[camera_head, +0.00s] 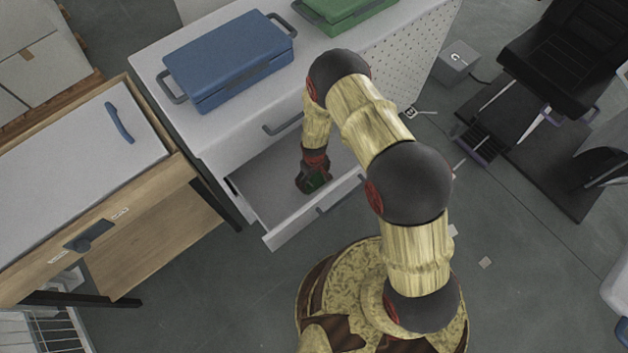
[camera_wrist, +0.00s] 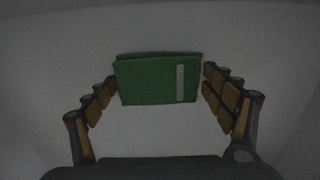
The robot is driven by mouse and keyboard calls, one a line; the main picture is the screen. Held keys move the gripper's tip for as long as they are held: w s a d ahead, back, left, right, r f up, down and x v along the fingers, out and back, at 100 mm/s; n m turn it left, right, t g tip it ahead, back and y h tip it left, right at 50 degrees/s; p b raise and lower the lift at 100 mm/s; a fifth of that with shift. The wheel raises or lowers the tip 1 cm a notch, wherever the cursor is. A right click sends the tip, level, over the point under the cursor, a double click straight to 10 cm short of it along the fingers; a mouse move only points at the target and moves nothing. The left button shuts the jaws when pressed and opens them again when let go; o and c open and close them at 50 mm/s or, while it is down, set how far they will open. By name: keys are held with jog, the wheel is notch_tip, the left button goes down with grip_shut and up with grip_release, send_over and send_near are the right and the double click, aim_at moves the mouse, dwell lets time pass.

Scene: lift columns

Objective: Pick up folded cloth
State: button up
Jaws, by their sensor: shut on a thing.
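The folded cloth is green with a pale stripe near its right end. In the wrist view the cloth (camera_wrist: 150,80) lies between the two fingers of my gripper (camera_wrist: 159,82), with the fingertips against its left and right ends. My gripper is shut on the cloth. Whether the cloth touches the drawer floor is hard to tell.
The drawer belongs to a white cabinet (camera_head: 165,60) bearing a blue case (camera_head: 230,60) and a green case (camera_head: 340,10). A wooden desk (camera_head: 150,225) stands at left. A black chair (camera_head: 565,50) and a grey box (camera_head: 457,60) stand at right.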

aim_at(314, 179)
jog(key=shift+r, duration=0.1)
notch_tip(314, 179, up, 10)
jog(key=p, duration=0.3)
dwell(0.3)
jog(key=o, duration=0.6)
jog(key=c, duration=0.5)
